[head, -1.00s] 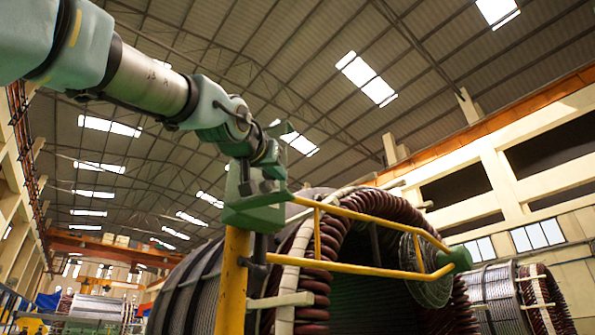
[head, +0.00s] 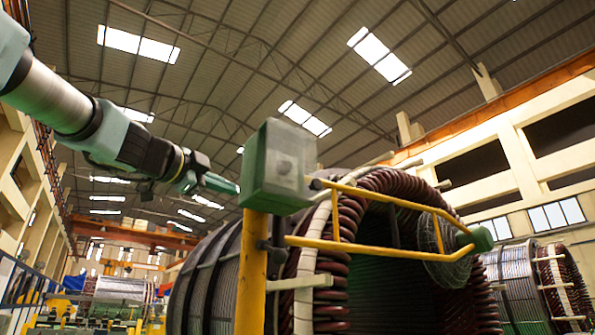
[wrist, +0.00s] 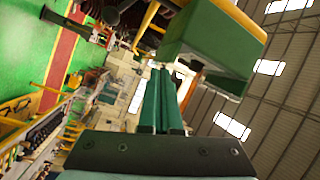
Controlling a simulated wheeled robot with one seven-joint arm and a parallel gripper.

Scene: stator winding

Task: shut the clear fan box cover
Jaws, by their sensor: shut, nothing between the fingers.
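Contact is unclear.
Yellow rails (head: 375,240) run right from the post to a green end piece (head: 475,238). Behind them is a large wound stator (head: 390,290) with dark red coils. Another stator (head: 535,285) stands far right.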

